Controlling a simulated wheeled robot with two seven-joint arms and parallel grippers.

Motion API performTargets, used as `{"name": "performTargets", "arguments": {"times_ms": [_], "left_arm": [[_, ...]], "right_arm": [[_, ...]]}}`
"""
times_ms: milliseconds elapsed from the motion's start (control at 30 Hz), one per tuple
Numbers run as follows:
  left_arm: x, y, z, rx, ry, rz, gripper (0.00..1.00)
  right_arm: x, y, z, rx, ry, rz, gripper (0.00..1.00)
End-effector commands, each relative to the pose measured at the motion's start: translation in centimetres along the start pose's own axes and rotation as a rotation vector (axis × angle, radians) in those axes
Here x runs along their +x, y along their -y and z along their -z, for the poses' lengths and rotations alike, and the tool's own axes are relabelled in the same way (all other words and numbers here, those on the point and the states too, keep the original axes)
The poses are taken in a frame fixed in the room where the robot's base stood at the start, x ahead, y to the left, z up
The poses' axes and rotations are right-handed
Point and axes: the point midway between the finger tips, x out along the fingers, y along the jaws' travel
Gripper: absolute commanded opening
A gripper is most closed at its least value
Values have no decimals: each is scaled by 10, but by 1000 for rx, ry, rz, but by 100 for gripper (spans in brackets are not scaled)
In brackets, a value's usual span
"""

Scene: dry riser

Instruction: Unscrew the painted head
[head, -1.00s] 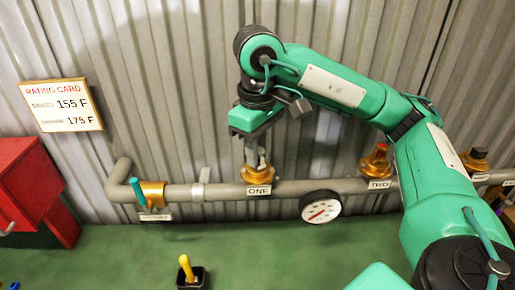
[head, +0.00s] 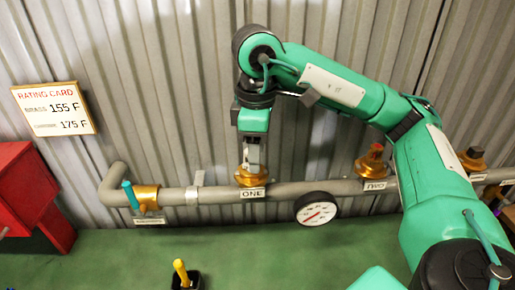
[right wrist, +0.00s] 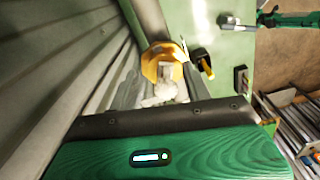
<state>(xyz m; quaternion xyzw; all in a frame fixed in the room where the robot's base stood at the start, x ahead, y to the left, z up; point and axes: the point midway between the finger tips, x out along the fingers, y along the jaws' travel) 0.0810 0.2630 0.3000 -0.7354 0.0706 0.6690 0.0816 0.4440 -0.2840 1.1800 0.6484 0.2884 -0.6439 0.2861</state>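My right gripper (head: 251,157) points down at the brass fitting labelled ONE (head: 250,178) on the grey pipe. Its pale fingers are over the top of that fitting; they also show against the brass ring in the right wrist view (right wrist: 163,62). Whatever head sits on ONE is hidden by the fingers, and I cannot tell whether they hold it. The fitting labelled TWO (head: 372,165) carries a red-orange head. A third fitting (head: 473,160) at the right has a dark brown head. My left gripper is not in view.
A round gauge (head: 317,209) hangs below the pipe (head: 222,194). A teal-handled valve (head: 131,195) is at its left end. A rating card (head: 54,108) reads 155 F and 175 F. A red box (head: 22,195) stands left. A yellow handle (head: 181,272) rises from a black block on the green surface.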

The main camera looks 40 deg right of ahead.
Motion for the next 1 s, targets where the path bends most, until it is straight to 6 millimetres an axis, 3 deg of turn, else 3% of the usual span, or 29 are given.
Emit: {"name": "performTargets", "arguments": {"times_ms": [233, 600, 867, 1000], "left_arm": [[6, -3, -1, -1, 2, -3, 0], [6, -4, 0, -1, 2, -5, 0], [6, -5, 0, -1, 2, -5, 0], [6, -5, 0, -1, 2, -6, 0]], "right_arm": [[7, 2, 1, 41, 0, 2, 49], [8, 6, 0, 427, 0, 3, 49], [8, 7, 1, 545, 0, 3, 49], [8, 8, 1, 691, 1, 3, 49]]}}
